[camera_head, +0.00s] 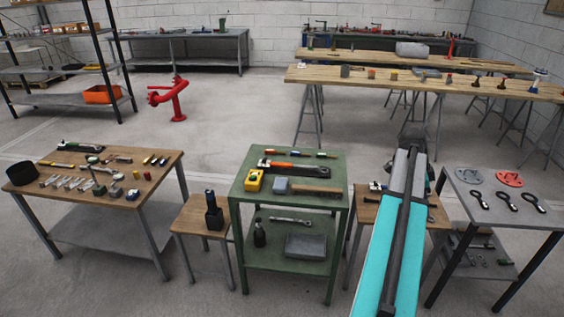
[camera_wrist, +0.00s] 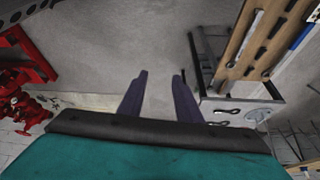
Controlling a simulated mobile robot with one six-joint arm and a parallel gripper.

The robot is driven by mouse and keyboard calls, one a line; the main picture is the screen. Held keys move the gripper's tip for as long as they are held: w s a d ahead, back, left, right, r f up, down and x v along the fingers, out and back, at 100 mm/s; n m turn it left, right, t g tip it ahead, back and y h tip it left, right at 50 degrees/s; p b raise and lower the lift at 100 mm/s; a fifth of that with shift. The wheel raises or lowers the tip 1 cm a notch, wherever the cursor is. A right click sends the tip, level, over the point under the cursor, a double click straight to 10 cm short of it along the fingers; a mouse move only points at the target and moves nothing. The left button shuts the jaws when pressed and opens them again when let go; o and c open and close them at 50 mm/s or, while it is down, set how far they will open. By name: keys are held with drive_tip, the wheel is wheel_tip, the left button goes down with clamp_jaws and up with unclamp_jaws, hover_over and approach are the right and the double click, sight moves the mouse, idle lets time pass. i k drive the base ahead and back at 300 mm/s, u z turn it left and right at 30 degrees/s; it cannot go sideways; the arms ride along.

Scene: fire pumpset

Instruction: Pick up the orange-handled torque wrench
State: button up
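The orange-handled torque wrench (camera_head: 290,165) lies across the top of the green table (camera_head: 255,186) at the centre of the head view. It rests behind a yellow meter and a hammer-like tool with a wooden handle. My gripper (camera_wrist: 160,75) shows in the wrist view with its two dark fingers apart and nothing between them. In the head view my arm reaches up the picture to the right of the green table, well apart from the wrench. The wrench is not visible in the wrist view.
The yellow meter (camera_head: 254,180) and wooden-handled tool (camera_head: 316,190) lie close in front of the wrench. Several screwdrivers (camera_head: 295,153) lie behind it. A wooden table (camera_head: 150,187) with tools stands left; a grey table (camera_head: 462,186) stands right. Open floor lies behind the green table.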

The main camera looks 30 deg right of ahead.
sight(267, 166)
drive_tip(key=u, duration=0.5)
drive_tip(key=i, duration=2.05)
drive_tip(key=z, duration=0.1)
